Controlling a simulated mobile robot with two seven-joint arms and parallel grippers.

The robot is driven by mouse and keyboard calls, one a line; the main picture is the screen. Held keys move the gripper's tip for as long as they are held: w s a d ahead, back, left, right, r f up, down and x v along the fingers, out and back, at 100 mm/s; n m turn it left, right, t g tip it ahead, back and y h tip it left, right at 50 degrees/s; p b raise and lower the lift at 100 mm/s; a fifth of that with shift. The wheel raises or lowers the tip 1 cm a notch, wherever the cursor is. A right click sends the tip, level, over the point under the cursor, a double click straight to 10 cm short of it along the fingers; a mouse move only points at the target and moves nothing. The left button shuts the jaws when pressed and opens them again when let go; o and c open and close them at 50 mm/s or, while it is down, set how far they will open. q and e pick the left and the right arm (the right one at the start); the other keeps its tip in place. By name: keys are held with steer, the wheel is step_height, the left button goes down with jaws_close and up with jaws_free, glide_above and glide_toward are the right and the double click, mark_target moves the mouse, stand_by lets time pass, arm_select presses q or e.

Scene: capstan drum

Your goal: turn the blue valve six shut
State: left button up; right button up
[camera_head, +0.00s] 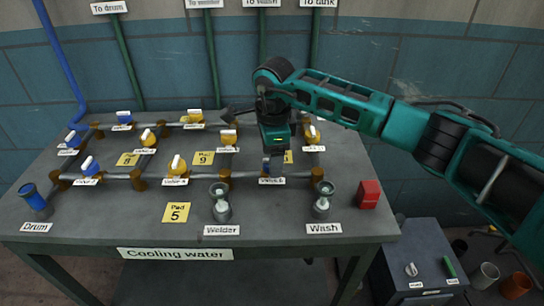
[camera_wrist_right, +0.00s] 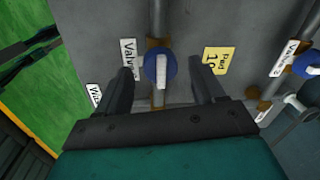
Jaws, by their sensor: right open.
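Blue valve six (camera_wrist_right: 167,69) has a white handle and sits on a pipe on the grey bench. In the right wrist view its handle runs along the pipe. My right gripper (camera_head: 273,159) is open above it, pointing down, with one finger on each side of the valve in the wrist view. I cannot tell whether a finger touches it. In the head view the gripper hides most of the valve, and its label (camera_head: 271,181) shows just below.
Other valves with white handles, some blue (camera_head: 89,167) and some yellow (camera_head: 177,165), stand on the pipes (camera_head: 110,177) around. Two grey fittings, at Welder (camera_head: 221,207) and Wash (camera_head: 323,205), and a red block (camera_head: 369,194) stand nearer the front edge. Yellow pad labels (camera_head: 176,212) lie between.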

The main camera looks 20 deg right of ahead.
steer(key=shift+f, duration=0.45)
steer(key=c, duration=1.1)
steer(key=shift+o, duration=0.2)
